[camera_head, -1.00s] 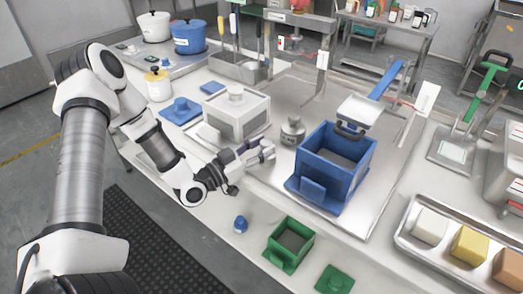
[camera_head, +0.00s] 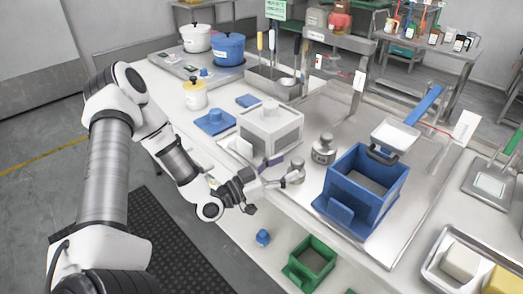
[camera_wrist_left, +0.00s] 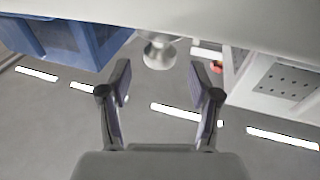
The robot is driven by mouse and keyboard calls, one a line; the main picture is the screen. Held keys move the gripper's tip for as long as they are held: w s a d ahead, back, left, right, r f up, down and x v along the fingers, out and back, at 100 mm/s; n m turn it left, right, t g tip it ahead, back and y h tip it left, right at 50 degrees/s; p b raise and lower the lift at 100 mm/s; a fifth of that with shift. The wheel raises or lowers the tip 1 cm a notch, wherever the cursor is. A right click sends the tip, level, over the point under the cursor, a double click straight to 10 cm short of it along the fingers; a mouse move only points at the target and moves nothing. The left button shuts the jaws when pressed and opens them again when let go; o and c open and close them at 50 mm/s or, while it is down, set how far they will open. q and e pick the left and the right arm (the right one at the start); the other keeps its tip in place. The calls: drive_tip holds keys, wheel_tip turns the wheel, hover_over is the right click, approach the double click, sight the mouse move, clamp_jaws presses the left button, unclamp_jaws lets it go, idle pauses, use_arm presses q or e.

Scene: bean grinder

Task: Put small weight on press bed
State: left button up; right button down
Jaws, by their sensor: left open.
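A silver metal weight (camera_head: 323,149) with a knob stands upright on the table between the white box and the blue box. A silver weight (camera_wrist_left: 158,52) shows upside down in the left wrist view, beyond and between the fingertips; I cannot tell whether it is the same one. My left gripper (camera_head: 293,174) is low over the table, in front of the weight and left of the blue box. Its two fingers (camera_wrist_left: 160,85) are apart with nothing between them. I cannot tell which surface is the press bed. My right gripper is not in view.
A blue open box (camera_head: 365,190) stands right of the gripper, with a blue-handled plate (camera_head: 398,135) above its back. A white box (camera_head: 270,128) is to the left. A small blue knob (camera_head: 263,238) and a green open box (camera_head: 312,262) lie in front.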

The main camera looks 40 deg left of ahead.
use_arm(q)
drive_tip(key=p+v, duration=0.4)
drive_tip(key=v, duration=0.5)
drive_tip(key=shift+s+a, duration=0.1)
drive_tip(key=shift+s, duration=0.05)
idle(0.9)
